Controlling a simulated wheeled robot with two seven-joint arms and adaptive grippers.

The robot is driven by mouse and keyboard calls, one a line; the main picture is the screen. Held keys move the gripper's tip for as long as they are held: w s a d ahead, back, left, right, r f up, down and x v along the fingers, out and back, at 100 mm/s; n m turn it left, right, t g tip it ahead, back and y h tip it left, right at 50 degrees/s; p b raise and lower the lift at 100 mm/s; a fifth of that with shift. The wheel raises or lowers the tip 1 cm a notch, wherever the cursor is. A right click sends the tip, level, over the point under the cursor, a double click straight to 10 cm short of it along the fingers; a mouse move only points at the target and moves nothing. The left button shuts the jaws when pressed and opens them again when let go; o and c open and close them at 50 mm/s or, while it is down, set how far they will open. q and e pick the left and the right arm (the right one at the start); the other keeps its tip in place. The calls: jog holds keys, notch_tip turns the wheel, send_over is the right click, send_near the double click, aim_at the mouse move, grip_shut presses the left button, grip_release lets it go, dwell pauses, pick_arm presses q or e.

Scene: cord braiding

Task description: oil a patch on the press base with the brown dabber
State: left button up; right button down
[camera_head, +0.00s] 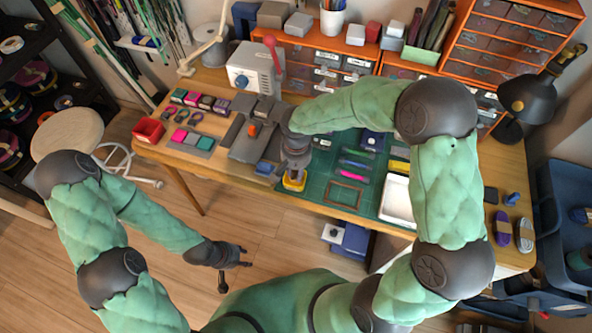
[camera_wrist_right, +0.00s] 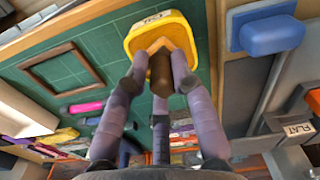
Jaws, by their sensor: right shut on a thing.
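The brown dabber (camera_wrist_right: 160,72) is held between the fingers of my right gripper (camera_wrist_right: 160,85). It stands at a yellow dish (camera_wrist_right: 133,42) with a white label; I cannot tell whether it touches the dish. In the head view my right gripper (camera_head: 293,172) is just above the yellow dish (camera_head: 294,184) at the table's front edge, and the dabber is hidden there. The grey press (camera_head: 250,143) is to the left of the dish, with an orange part on it. My left gripper (camera_head: 238,258) is open and empty, low over the floor in front of the table.
A blue block (camera_head: 264,169) sits between press and dish. A green cutting mat (camera_head: 323,189) with a brown frame (camera_head: 345,194) and a pink tool (camera_head: 353,177) lies to the right. A white tray (camera_head: 396,200) is farther right. Drawer units (camera_head: 330,75) stand at the back.

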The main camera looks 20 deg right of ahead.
dwell(0.4)
jog(key=shift+r+p, duration=2.55)
jog(key=shift+r, duration=0.95)
